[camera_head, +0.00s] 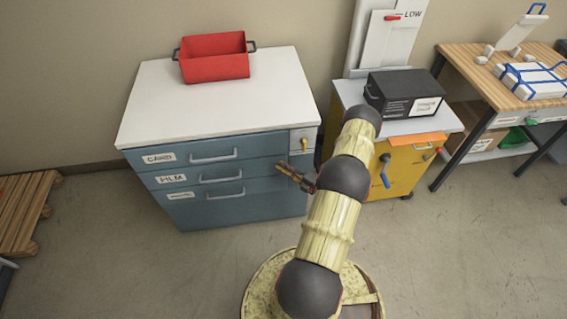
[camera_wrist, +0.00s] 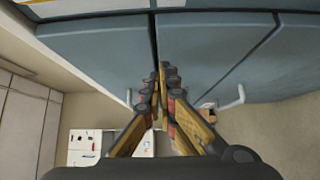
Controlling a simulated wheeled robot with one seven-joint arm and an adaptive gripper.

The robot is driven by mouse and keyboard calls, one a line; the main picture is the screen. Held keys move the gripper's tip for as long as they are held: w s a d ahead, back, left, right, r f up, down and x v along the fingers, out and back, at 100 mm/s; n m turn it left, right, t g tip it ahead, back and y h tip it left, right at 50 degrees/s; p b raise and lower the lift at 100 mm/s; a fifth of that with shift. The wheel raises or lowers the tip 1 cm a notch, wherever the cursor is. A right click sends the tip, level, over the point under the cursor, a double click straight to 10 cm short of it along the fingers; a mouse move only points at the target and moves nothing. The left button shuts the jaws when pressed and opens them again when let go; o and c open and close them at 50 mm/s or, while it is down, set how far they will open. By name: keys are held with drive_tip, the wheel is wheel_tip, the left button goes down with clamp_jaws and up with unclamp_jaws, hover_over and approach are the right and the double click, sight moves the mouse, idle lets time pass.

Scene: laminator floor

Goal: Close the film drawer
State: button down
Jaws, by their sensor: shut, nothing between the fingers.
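The film drawer (camera_head: 183,178) is the middle drawer of a blue cabinet, marked FILM, with a pale bar handle (camera_head: 221,176). Its front looks about flush with the drawers above and below; a small gap would be hard to see. My gripper (camera_head: 281,167) is shut and empty at the right end of the drawer fronts, near the film drawer's level. In the wrist view my fingertips (camera_wrist: 163,68) are close to the blue fronts, by a dark seam between two panels. I cannot tell whether they touch.
The card drawer (camera_head: 260,147) is above and a third drawer (camera_head: 278,203) below. A red bin (camera_head: 214,60) stands on the white cabinet top. A yellow cabinet (camera_head: 408,165) with a black box (camera_head: 403,93) is close on the right. Floor in front is clear.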

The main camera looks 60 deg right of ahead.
drive_tip(key=s+a+p, duration=0.2)
drive_tip(key=s, duration=0.9)
drive_tip(key=shift+f, duration=0.1)
